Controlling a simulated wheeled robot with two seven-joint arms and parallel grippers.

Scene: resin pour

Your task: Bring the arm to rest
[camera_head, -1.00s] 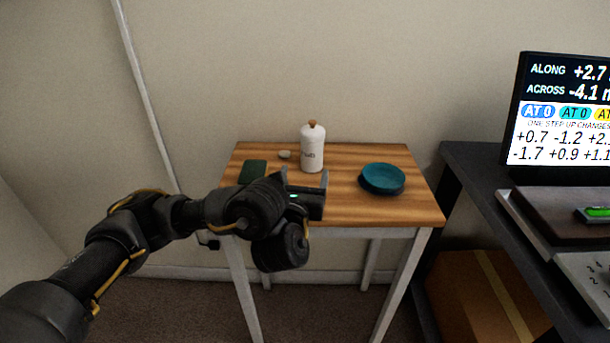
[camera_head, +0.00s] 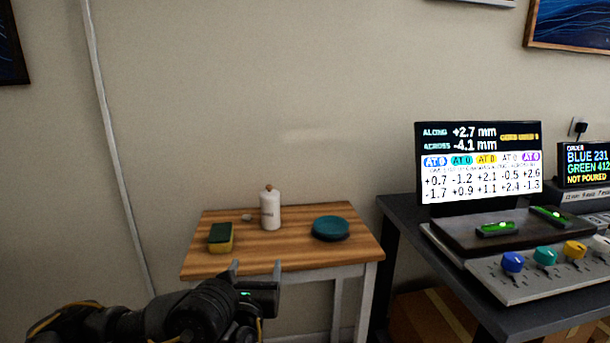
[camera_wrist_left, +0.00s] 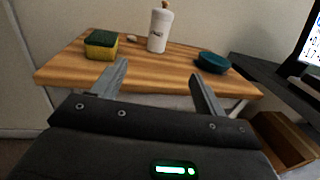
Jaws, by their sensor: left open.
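My left gripper (camera_head: 257,268) is in front of the near edge of the small wooden table (camera_head: 290,258), its fingers pointing toward it. In the left wrist view the two grey fingers (camera_wrist_left: 157,82) are spread wide apart with nothing between them. Beyond them on the table stand a white bottle with a wooden stopper (camera_head: 270,211), a green and yellow sponge (camera_head: 220,238) and a teal round dish (camera_head: 331,228). The gripper touches none of these. My right gripper is not in view.
To the right a dark desk (camera_head: 398,214) carries a monitor (camera_head: 478,163), a panel with coloured knobs (camera_head: 530,278), a dark slab with two green-lit levels (camera_head: 470,235) and a small order display (camera_head: 586,164). A cardboard box (camera_head: 430,315) sits under the desk.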

